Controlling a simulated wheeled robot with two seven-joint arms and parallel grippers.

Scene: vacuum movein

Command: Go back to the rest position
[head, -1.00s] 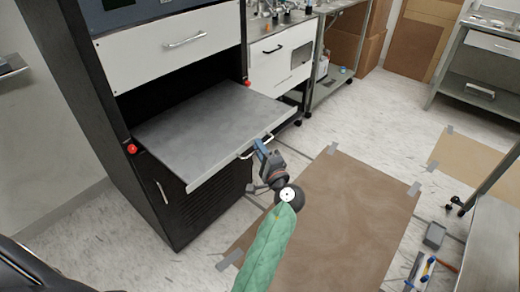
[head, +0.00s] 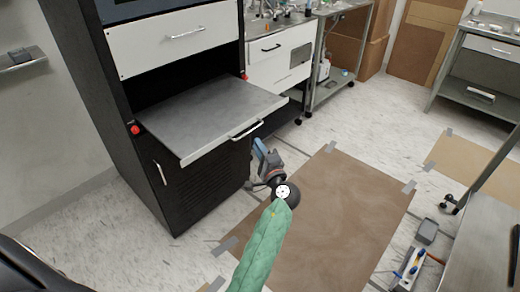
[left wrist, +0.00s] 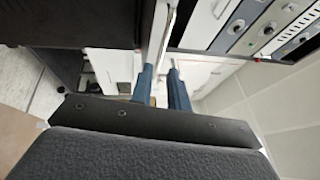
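My left gripper (head: 259,149) is at the end of the green-sleeved arm, with blue fingers. It is just below and right of the bar handle (head: 246,130) on the pulled-out grey shelf (head: 210,110), apart from it. In the left wrist view its two blue fingers (left wrist: 161,88) stand apart with nothing held between them. A pale edge shows beyond the fingertips in that view. My right gripper is in neither view.
The black cabinet (head: 205,185) stands left of my left gripper, with a white drawer (head: 175,40) above the shelf. A brown floor mat (head: 335,215) lies to the right. A metal table (head: 485,250) is at the right edge.

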